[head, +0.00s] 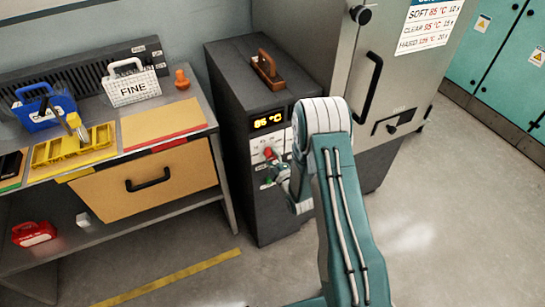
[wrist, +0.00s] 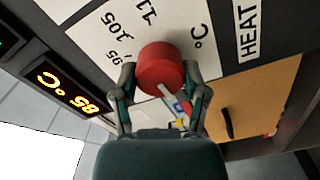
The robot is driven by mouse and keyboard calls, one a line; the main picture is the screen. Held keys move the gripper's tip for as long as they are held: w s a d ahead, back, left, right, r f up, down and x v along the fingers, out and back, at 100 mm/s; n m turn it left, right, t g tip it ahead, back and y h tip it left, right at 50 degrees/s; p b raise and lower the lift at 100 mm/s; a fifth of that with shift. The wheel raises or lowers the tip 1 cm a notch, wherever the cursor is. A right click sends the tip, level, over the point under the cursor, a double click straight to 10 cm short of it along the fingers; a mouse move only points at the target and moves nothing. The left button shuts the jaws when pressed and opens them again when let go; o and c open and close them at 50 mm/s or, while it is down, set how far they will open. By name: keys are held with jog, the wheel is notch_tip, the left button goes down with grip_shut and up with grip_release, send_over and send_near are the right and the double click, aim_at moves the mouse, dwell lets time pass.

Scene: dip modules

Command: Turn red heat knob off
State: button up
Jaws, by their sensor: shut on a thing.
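The red heat knob (wrist: 160,66) sits on a white dial panel in the wrist view, with the numbers 95, 105 and a partly cut-off 11 around it and a HEAT label beside it. My gripper (wrist: 160,80) is shut on the knob, one finger on each side. In the head view the red knob (head: 268,153) shows at the front of the dark cabinet (head: 245,195), with my gripper (head: 274,165) at it. The orange display (head: 268,120) above reads 85 °C. The knob's exact pointer setting is hard to tell.
A grey metal oven with a black handle (head: 369,86) stands right of the cabinet. A workbench with a wooden drawer (head: 148,182) and a FINE basket (head: 133,87) stands left. A brown handle (head: 267,67) tops the cabinet. Open floor lies in front.

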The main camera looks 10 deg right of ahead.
jog(key=shift+a+n, duration=0.15)
jog(key=shift+n, duration=0.55)
jog(key=shift+f, duration=0.1)
jog(key=o, duration=1.1)
jog(key=shift+a, duration=0.15)
jog(key=shift+o, duration=0.2)
jog(key=shift+s, duration=0.15)
jog(key=v, duration=1.1)
jog(key=shift+s, duration=0.3)
